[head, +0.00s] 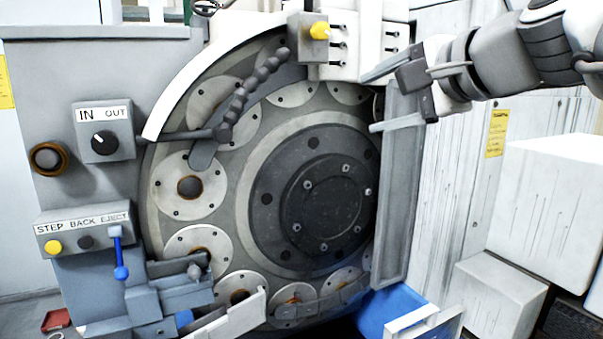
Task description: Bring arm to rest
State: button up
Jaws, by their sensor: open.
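My arm reaches in from the upper right of the head view. My gripper (372,102) is open, its two pale fingers spread apart and pointing left. Nothing shows between the fingers. From this camera it overlaps the right edge of the grinder's large round wheel (310,195), near the grey side panel (405,190). I cannot tell how far the fingers are from the machine's surface.
A control box with a yellow knob (320,30) sits just left of my gripper. A segmented hose (250,85) crosses the wheel. White boxes (545,205) stand at right. A blue bin (390,308) is below. White cabinet panels lie behind the arm.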

jog(key=s+d+f+n+g+h, duration=0.1)
jog(key=s+f+n, duration=0.3)
jog(key=f, duration=0.6)
jog(key=s+d+f+n+g+h, duration=0.1)
jog(key=s+f+n+g+h, duration=0.2)
jog(key=s+f, duration=0.4)
jog(key=s+d+f+n+g+h, duration=0.1)
jog(key=s+f+n, duration=0.4)
jog(key=f, duration=1)
jog(key=s+g+h, duration=0.1)
jog(key=g, duration=0.1)
jog(key=shift+s+f+g, duration=0.2)
jog(key=shift+s+g, duration=0.1)
jog(key=shift+d, duration=0.1)
jog(key=c, duration=0.4)
jog(key=shift+d, duration=0.15)
